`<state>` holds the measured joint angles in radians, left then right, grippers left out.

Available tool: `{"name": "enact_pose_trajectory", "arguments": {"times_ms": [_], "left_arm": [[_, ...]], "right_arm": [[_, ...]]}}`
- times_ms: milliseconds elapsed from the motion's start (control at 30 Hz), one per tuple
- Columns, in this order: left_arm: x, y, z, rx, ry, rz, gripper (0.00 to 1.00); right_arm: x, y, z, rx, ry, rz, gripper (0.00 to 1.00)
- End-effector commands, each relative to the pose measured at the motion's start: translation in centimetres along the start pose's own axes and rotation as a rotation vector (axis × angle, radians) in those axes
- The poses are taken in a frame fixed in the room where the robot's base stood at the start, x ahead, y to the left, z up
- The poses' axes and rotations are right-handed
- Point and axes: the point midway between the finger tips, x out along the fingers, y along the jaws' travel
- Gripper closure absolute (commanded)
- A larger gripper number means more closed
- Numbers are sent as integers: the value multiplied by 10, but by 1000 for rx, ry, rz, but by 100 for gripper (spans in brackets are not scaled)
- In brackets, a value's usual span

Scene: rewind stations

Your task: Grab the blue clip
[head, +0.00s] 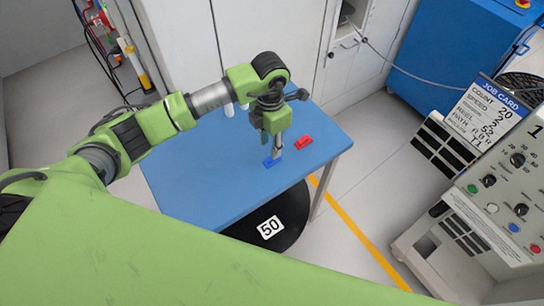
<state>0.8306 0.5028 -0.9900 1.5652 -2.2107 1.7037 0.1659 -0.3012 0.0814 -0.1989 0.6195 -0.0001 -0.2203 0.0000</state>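The blue clip (270,163) lies on the blue tabletop (205,180), right of its middle. My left gripper (276,154) reaches down over the table, with its fingertips at the blue clip. The fingers look narrow and close together, and they hide part of the clip. I cannot tell whether they are open around it, shut on it or just above it. My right gripper is not in view.
A red clip (304,142) lies on the table just right of my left gripper. A control panel with a job card (484,115) stands at the right. White cabinets (270,35) stand behind.

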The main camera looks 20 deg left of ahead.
Motion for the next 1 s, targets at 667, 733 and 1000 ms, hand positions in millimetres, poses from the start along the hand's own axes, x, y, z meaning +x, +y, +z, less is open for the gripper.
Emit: {"name": "enact_pose_trajectory", "arguments": {"times_ms": [667, 733, 1000], "left_arm": [[56, -2, 4, 1, -2, -1, 68], [56, -2, 4, 1, -2, -1, 68], [55, -2, 4, 1, -2, -1, 99]], "right_arm": [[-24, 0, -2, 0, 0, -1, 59], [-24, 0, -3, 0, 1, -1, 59], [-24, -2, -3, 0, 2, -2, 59]]}}
